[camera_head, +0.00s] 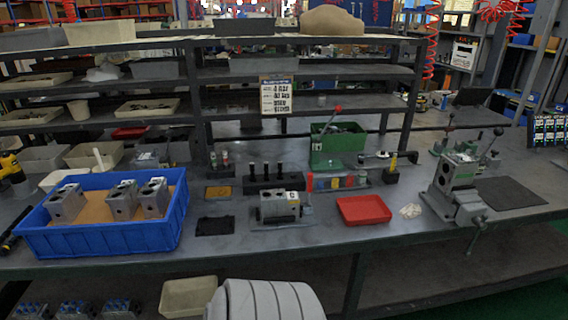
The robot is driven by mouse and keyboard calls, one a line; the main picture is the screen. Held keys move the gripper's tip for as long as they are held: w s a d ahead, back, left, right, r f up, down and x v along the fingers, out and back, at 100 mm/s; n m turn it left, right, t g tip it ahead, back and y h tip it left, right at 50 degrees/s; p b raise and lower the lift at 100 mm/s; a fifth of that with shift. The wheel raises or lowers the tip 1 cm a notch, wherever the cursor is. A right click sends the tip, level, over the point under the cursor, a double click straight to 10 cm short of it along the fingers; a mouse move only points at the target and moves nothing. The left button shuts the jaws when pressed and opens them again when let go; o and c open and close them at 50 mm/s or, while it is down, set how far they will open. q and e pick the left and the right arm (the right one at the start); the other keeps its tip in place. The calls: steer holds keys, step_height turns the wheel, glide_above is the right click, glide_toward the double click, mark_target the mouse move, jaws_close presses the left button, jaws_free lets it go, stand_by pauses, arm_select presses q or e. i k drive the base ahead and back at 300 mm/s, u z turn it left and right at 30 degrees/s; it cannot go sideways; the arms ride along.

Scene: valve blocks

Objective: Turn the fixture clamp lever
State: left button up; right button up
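A grey metal fixture (455,204) stands at the right of the bench, near its front edge. A valve block (457,172) appears to sit in its upper part. A lever with a dark ball knob (497,131) rises up and to the right from the fixture. Another thin rod (450,122) stands up behind it. A small handle (477,236) hangs at the fixture's front, over the bench edge. Which of these is the clamp lever I cannot tell for certain. Neither of my grippers is in view.
A blue crate (100,237) with several valve blocks is at the left. A red tray (363,210), a green bin (338,145) and a dark mat (508,192) lie around. Shelves rise behind.

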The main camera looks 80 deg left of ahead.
mark_target(310, 175)
steer(key=u, duration=0.9)
steer(key=i, duration=0.85)
steer(key=u, duration=0.8)
